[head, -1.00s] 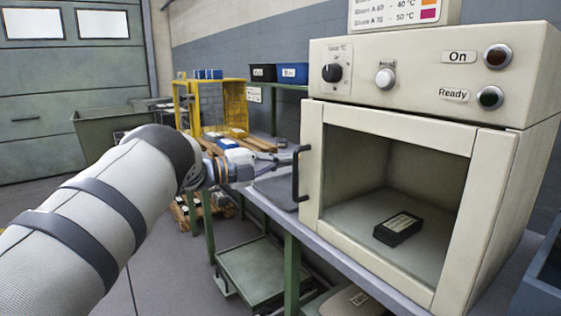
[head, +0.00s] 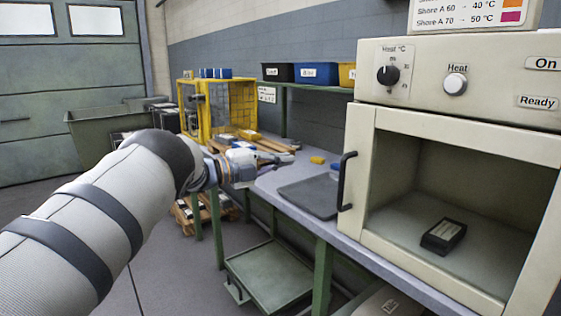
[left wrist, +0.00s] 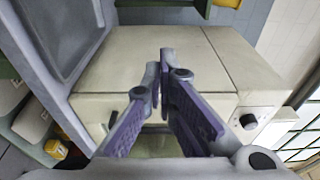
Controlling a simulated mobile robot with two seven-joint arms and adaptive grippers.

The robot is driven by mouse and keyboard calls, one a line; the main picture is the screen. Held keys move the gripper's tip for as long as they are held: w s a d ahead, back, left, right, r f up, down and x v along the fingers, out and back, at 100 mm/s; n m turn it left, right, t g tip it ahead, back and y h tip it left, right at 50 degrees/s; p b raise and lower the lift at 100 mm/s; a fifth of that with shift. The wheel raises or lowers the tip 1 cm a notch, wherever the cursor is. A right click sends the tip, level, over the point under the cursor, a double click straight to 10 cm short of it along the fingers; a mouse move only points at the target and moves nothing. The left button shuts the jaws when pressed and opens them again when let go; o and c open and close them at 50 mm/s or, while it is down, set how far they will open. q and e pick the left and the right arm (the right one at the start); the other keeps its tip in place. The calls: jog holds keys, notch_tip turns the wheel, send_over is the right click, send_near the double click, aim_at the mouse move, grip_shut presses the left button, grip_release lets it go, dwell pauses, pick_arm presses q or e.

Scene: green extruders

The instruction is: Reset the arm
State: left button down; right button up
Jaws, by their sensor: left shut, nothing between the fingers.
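My left arm comes in from the left in the head view. The oven's cream body (left wrist: 215,60) shows behind the fingers in the wrist view. My right gripper is not in view.
A grey mat (head: 312,195) lies on the bench (head: 268,184) left of the oven. Blue (head: 316,73) and black bins stand on a shelf behind. A yellow cage (head: 232,105) is at the back. A green cart (head: 265,275) stands below the bench.

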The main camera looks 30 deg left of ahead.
pick_arm(q)
jog(key=s+f+n+g+y+p, duration=0.1)
jog(key=s+f+n+y, duration=0.3)
jog(key=f+n, duration=0.5)
jog(key=s+f+n+y, duration=0.3)
jog(key=s+f+n, duration=0.1)
jog(key=f, duration=0.9)
jog(key=s+d+f+n+g+y, duration=0.2)
jog(key=s+f+n+g, duration=0.25)
jog(key=s+f, duration=0.7)
jog(key=s+d+f+n+g+p, duration=0.1)
jog(key=s+d+f+n+g, duration=0.2)
jog(key=s, duration=0.9)
jog(key=s+d+f+n+g+p, duration=0.1)
jog(key=s+d+f+n+g, duration=0.2)
jog(key=s, duration=0.9)
jog(key=s+d+r+g, duration=0.1)
jog(key=s+d+g, duration=0.1)
jog(key=s, duration=0.7)
jog(key=s+d+r+n+g, duration=0.1)
jog(key=s+d+r+g, duration=0.1)
jog(key=s, duration=0.7)
jog(key=shift+d+r+g+y, duration=0.25)
jog(key=shift+d+g+y, duration=0.2)
jog(key=shift+g, duration=0.5)
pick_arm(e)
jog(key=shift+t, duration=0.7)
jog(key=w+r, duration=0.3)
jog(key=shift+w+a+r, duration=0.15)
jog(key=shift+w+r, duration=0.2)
